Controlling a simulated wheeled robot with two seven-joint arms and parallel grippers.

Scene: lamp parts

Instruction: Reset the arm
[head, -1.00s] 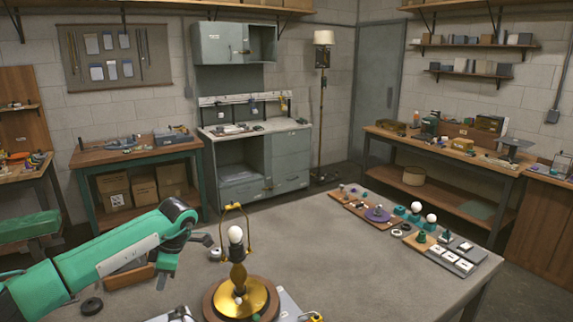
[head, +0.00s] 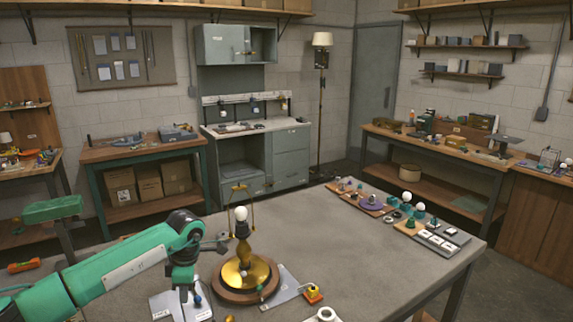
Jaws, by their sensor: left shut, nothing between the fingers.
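A brass lamp (head: 244,272) stands upright on a round wooden base on the grey table (head: 330,240). It carries a white bulb (head: 241,214) inside a thin brass harp. My left arm comes in from the left, and my left gripper (head: 183,293) points down just left of the lamp base, above a light plate (head: 165,306). It is shut and holds nothing. It looks apart from the lamp. My right gripper is out of view.
A grey plate with a yellow-orange part (head: 313,294) lies right of the lamp. Trays of bulbs and small parts (head: 415,227) line the table's right side. The table's middle is clear. A workbench (head: 140,152) and cabinet (head: 290,150) stand behind.

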